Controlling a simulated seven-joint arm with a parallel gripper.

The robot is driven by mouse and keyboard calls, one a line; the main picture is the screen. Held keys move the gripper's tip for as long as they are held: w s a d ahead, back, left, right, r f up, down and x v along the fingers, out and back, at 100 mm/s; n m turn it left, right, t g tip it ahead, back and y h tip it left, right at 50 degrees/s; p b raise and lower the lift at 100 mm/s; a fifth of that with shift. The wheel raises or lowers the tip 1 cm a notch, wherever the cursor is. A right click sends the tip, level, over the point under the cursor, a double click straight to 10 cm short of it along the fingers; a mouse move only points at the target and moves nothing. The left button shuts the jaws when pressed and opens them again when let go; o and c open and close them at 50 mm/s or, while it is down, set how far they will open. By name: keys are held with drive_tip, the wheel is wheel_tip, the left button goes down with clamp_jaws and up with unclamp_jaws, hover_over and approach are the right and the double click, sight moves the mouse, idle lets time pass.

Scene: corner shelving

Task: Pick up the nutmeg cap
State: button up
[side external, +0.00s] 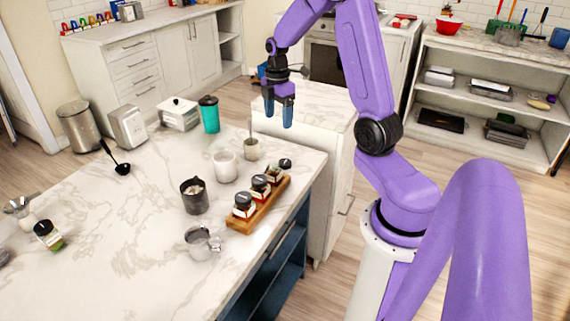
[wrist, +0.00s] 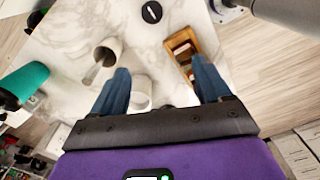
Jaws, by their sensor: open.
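A small round black cap (side external: 285,164) lies on the marble counter just beyond the far end of the wooden spice rack. It shows in the wrist view as a black disc (wrist: 151,12) with a white mark, cut close to the top edge. I take it for the nutmeg cap; its mark is too small to read. The rack (side external: 244,224) holds several small jars, and the jar nearest the cap (side external: 274,175) seems to have no black lid. My gripper (side external: 278,116) is open and empty, raised high, pointing down, well apart from the cap.
A cup with a spoon (side external: 251,150), a white mug (side external: 224,167), a dark cup (side external: 194,197) and a metal pitcher (side external: 202,243) stand around the rack. A teal tumbler (side external: 209,116) stands farther back. The counter's right edge is close to the cap. The counter's left middle is mostly clear.

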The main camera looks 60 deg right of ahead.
drive_tip(key=d, duration=0.4)
hover_over(285, 162)
drive_tip(key=f, duration=1.3)
drive_tip(key=shift+s+d, duration=0.15)
drive_tip(key=shift+d, duration=0.25)
drive_tip(key=f, duration=0.4)
drive_tip(key=shift+w+a+f, duration=0.1)
drive_tip(key=shift+w+a, duration=0.1)
drive_tip(key=shift+a, duration=0.15)
drive_tip(key=shift+f, duration=0.6)
drive_tip(key=c, duration=1.1)
